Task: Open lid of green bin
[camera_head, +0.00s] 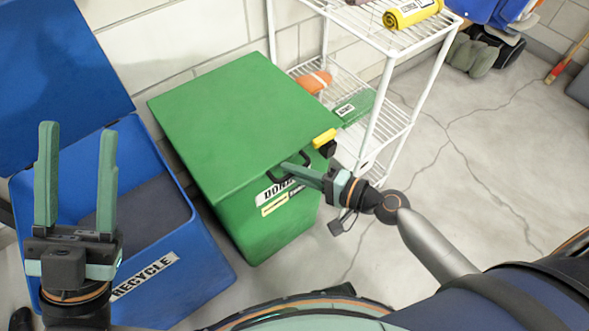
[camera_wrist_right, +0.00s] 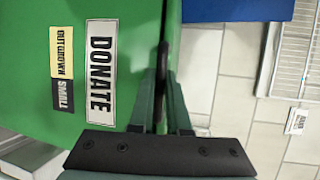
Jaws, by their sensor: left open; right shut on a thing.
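The green bin (camera_head: 250,235) stands in the middle of the head view, with its green lid (camera_head: 235,110) lying over the top and looking closed. Its front carries a DONATE label, clear in the right wrist view (camera_wrist_right: 101,70). A dark handle (camera_wrist_right: 161,75) sits at the lid's front edge. My right gripper (camera_head: 292,170) reaches in from the right and is shut on this handle; its fingers partly hide it. In the wrist view the right fingers (camera_wrist_right: 160,100) stand on both sides of it. My left gripper (camera_head: 76,175) is open, empty and upright above the blue bin.
The blue recycle bin (camera_head: 155,270) stands open at left, its blue lid (camera_head: 55,75) raised. A white wire shelf (camera_head: 385,62) with several items stands close behind the green bin's right side. A brick wall is behind. The floor (camera_head: 480,170) at right is mostly clear.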

